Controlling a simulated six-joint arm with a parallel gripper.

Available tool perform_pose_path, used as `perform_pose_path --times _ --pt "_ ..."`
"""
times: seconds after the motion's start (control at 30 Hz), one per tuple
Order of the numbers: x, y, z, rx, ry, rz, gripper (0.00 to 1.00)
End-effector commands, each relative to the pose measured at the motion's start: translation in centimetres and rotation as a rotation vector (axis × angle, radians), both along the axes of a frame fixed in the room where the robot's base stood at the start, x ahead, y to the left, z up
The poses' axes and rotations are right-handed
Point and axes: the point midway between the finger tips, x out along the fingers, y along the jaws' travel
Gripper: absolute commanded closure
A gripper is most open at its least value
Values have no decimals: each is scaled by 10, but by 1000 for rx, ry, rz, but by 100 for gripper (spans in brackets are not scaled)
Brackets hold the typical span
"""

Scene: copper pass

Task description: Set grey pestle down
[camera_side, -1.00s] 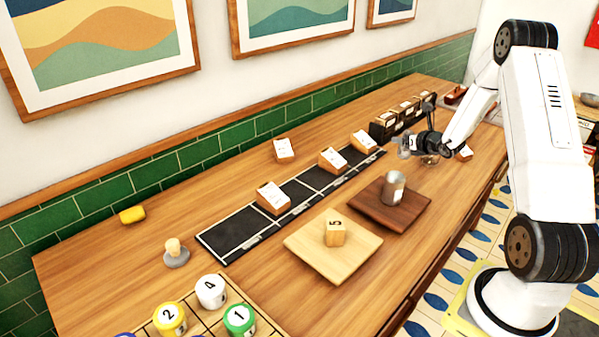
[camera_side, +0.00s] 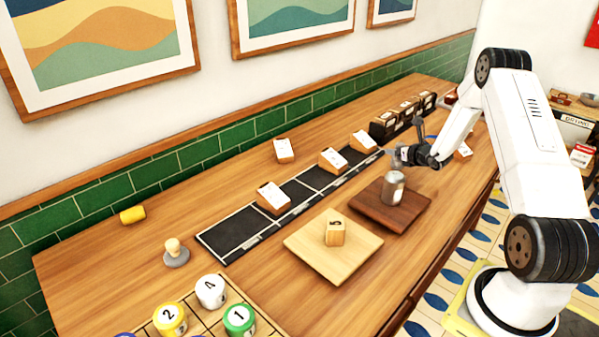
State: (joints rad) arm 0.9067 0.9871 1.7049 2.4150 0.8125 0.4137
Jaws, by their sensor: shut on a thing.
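The cup stands upright on the dark board.
A pale board (camera_side: 310,262) with a numbered wooden block (camera_side: 335,230) lies left of the dark board. A black strip (camera_side: 232,235) with card-topped wooden blocks runs behind. A wooden-knobbed grey piece (camera_side: 176,254), a yellow roll (camera_side: 132,214) and numbered canisters (camera_side: 211,291) stand left.

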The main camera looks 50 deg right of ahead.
Motion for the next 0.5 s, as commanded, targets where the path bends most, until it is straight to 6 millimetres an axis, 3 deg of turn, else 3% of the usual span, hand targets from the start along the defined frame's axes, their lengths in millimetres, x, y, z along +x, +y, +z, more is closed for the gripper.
perform_pose_path --times 0.5 --pt "0 0 -10 -2 -3 0 100"
